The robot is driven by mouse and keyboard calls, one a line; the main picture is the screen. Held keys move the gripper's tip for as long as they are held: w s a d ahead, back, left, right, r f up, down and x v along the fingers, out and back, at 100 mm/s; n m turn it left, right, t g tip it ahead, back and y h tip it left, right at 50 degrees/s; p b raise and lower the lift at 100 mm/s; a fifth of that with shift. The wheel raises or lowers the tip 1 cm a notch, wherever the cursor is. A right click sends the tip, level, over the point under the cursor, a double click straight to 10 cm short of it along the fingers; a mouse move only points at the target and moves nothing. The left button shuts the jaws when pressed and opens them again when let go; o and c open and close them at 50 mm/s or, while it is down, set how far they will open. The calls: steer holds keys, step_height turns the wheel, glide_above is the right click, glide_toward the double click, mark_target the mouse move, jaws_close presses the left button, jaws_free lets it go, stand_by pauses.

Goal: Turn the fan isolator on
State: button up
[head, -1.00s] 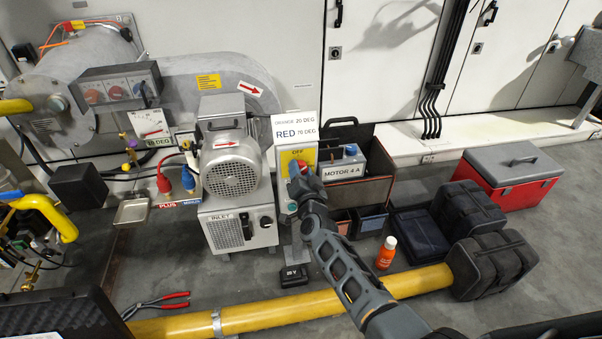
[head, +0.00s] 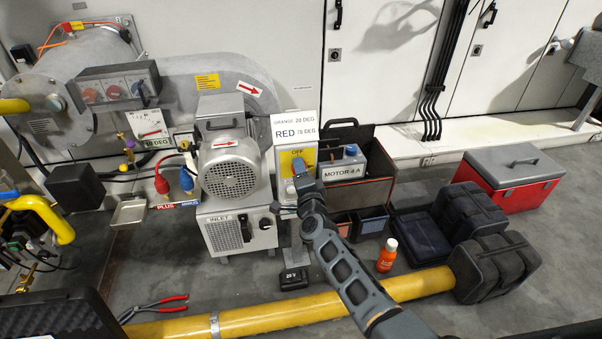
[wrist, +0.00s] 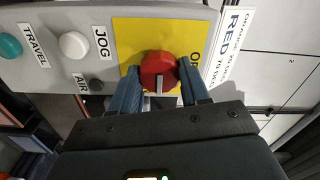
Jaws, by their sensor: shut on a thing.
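The fan isolator is a red rotary knob (wrist: 159,72) on a yellow plate (wrist: 127,38), which also shows in the head view (head: 298,156) with the word OFF above the knob's place. The plate is on the front of a grey control box. My gripper (wrist: 158,85) has its two blue fingers on either side of the red knob, shut on it. A pale pointer mark on the knob points towards my palm in the wrist view. In the head view my gripper (head: 301,174) hides the knob. The label beside the knob is partly cut off in the wrist view.
The motor (head: 231,165) stands left of the box and an open bin (head: 378,190) right. A yellow pipe (head: 420,281) crosses the floor in front.

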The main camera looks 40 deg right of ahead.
stand_by(0.4)
steer(key=o, duration=1.1)
steer(key=shift+c, duration=0.2)
steer(key=p+v, duration=0.3)
steer(key=v, duration=0.4)
steer(key=shift+s+a+p, duration=0.2)
steer(key=shift+s+p, duration=0.1)
steer(key=shift+s, duration=0.05)
